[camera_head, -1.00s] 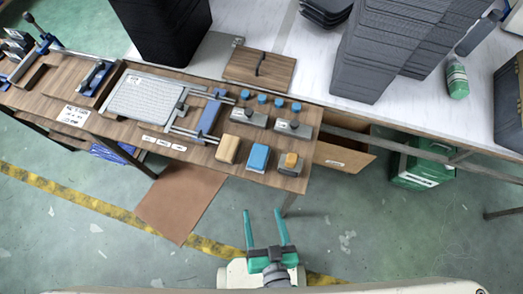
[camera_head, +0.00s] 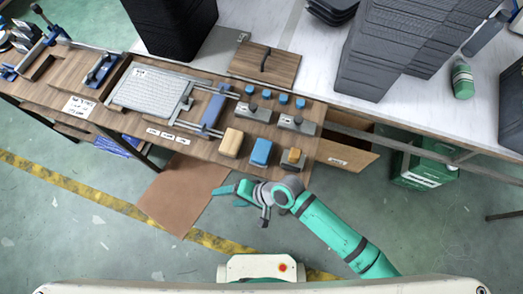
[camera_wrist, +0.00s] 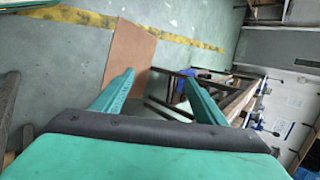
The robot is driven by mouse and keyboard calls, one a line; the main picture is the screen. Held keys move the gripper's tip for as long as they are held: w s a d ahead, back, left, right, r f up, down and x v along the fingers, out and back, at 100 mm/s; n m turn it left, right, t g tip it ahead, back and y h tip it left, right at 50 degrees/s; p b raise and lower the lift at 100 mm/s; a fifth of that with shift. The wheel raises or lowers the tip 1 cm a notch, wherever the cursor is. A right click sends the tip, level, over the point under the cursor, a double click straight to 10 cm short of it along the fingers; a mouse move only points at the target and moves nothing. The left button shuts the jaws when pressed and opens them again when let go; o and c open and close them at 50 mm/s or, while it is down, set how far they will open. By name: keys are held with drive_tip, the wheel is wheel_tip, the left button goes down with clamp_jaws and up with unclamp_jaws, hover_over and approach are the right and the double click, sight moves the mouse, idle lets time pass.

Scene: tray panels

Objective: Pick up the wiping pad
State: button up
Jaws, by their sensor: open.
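Three small blocks lie in a row near the front right edge of the wooden bench top: a tan block (camera_head: 231,142), a blue block (camera_head: 261,152) and a dark block with an orange-yellow top (camera_head: 293,159). I cannot tell for sure which is the wiping pad. My gripper (camera_head: 226,196) is open and empty, off the front of the bench, below the tan and blue blocks in the picture. Its fingers point left. In the wrist view, the green fingers (camera_wrist: 158,76) stand wide apart with floor and bench legs beyond; none of the blocks shows there.
Grey fixtures with blue knobs (camera_head: 258,112) stand behind the blocks. A blue-handled frame (camera_head: 213,108) and a grey panel (camera_head: 143,90) lie to their left. A brown mat (camera_head: 180,195) lies on the floor. An open drawer (camera_head: 345,155) juts out at right.

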drive_tip(key=s+a+r+g, duration=0.3)
drive_tip(key=a+r+g, duration=0.15)
drive_tip(key=a, duration=0.25)
wheel_tip(320, 180, up, 16)
drive_tip(key=t+h, duration=0.4)
drive_tip(key=h, duration=0.5)
hover_over(262, 150)
drive_tip(key=shift+g, duration=0.25)
wheel_tip(262, 150, down, 10)
drive_tip(key=shift+r, duration=0.1)
drive_tip(key=shift+c, duration=0.6)
drive_tip(key=c, duration=1)
drive_tip(key=shift+c, duration=0.2)
